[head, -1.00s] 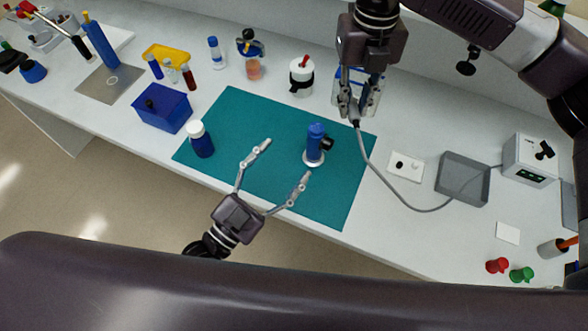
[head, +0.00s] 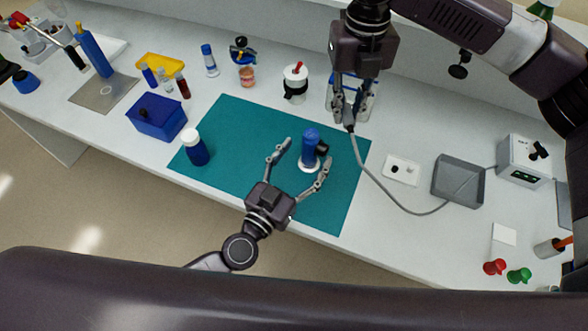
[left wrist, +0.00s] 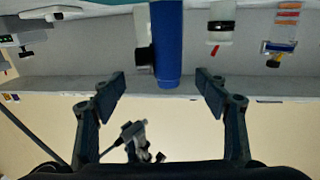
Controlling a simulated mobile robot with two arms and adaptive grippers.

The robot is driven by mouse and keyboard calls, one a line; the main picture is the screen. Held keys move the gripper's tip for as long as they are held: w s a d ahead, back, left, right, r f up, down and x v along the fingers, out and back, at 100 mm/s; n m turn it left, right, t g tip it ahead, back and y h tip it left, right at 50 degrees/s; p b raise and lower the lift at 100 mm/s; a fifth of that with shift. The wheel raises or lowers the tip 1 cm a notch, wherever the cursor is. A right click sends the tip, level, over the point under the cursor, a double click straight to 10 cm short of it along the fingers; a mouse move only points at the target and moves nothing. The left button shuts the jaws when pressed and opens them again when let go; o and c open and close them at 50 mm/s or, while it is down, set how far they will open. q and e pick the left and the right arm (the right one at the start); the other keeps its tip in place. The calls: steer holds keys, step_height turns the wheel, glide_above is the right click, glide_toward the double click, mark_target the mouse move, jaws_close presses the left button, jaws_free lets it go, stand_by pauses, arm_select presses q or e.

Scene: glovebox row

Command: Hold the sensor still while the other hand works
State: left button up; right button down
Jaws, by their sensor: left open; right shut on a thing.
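The sensor (head: 309,144) is a blue upright cylinder with a black side knob and a pale round base, standing on the teal mat (head: 230,125). My left gripper (head: 307,152) is open, its fingertips on either side of the sensor with gaps to both. In the left wrist view, the blue body (left wrist: 167,45) shows between the two spread fingers (left wrist: 160,82). My right gripper (head: 350,119) is shut on the end of a grey cable (head: 375,179), above the mat's far right edge. The held cable end is mostly hidden by the fingers.
The cable runs past a grey tray (head: 458,179) to a white box (head: 524,160). A white-capped blue bottle (head: 196,150) stands at the mat's left. A blue box (head: 156,118) and a white jar (head: 295,86) stand beyond the mat. The mat's near left part is clear.

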mark_target(312, 146)
arm_select(q)
steer(key=shift+x, duration=2.7)
steer(key=shift+c, duration=0.4)
steer(key=c, duration=1.3)
steer(key=o, duration=1.4)
steer(key=shift+c, duration=0.2)
steer(key=shift+s, duration=0.1)
